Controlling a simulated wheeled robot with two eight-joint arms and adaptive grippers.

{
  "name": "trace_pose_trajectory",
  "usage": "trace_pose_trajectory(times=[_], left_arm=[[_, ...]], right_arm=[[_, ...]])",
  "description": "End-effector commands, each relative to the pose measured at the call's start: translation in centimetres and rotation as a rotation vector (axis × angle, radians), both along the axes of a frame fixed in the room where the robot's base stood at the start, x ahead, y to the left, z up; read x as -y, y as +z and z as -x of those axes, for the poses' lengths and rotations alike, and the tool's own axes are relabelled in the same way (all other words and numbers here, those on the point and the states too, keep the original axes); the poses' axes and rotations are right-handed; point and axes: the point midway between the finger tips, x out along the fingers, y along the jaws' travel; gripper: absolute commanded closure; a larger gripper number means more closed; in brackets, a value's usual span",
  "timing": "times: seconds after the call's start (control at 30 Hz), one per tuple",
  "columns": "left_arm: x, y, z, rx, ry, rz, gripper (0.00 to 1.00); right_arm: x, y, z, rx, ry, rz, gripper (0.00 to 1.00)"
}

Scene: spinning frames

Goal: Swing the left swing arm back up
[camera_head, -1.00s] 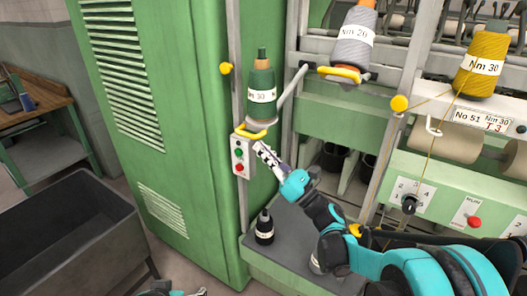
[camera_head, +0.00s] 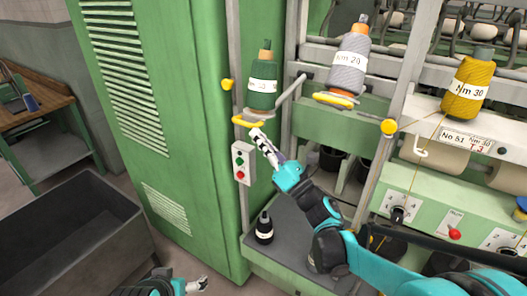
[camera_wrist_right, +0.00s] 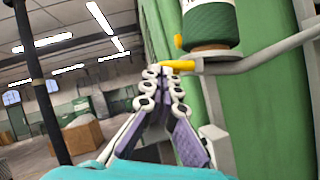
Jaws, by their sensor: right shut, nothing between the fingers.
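The left swing arm (camera_head: 289,91) is a grey bar carrying a green yarn cone (camera_head: 262,95), with a yellow handle (camera_head: 249,122) at its free end. In the head view it runs from the post down to the left. My right gripper (camera_head: 257,134) is shut and empty, with its fingertips just under the yellow handle. In the right wrist view the tips (camera_wrist_right: 158,72) meet the handle (camera_wrist_right: 180,65), seemingly touching it from below. My left gripper (camera_head: 197,286) shows only partly at the bottom edge, far from the arm; its jaws are too small to read.
A grey cone (camera_head: 350,58) and a yellow cone (camera_head: 467,88) stand to the right. A black bottle (camera_head: 264,228) stands on the grey ledge. A dark bin (camera_head: 65,235) is at left.

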Motion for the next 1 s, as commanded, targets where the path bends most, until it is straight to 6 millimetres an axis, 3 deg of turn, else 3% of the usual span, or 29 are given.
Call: trace_pose_trajectory(times=[0.03, 0.1, 0.5, 0.7, 1.0], left_arm=[[0.0, 1.7, 0.0, 0.0, 0.0, 0.0, 0.14], [0.0, 2.9, 0.0, 0.0, 0.0, 0.0, 0.14], [0.0, 8.6, 0.0, 0.0, 0.0, 0.0, 0.14], [0.0, 10.1, 0.0, 0.0, 0.0, 0.0, 0.14], [0.0, 10.9, 0.0, 0.0, 0.0, 0.0, 0.14]], right_arm=[[-0.1, 2.0, 0.1, -0.018, 0.003, -0.014, 1.0], [-0.1, 3.4, 0.2, -0.047, 0.001, -0.033, 1.0], [0.1, 10.0, -0.2, -0.183, 0.002, -0.133, 1.0], [0.4, 11.8, -0.5, -0.223, 0.001, -0.163, 1.0], [0.5, 12.7, -0.8, -0.249, 0.001, -0.182, 1.0]])
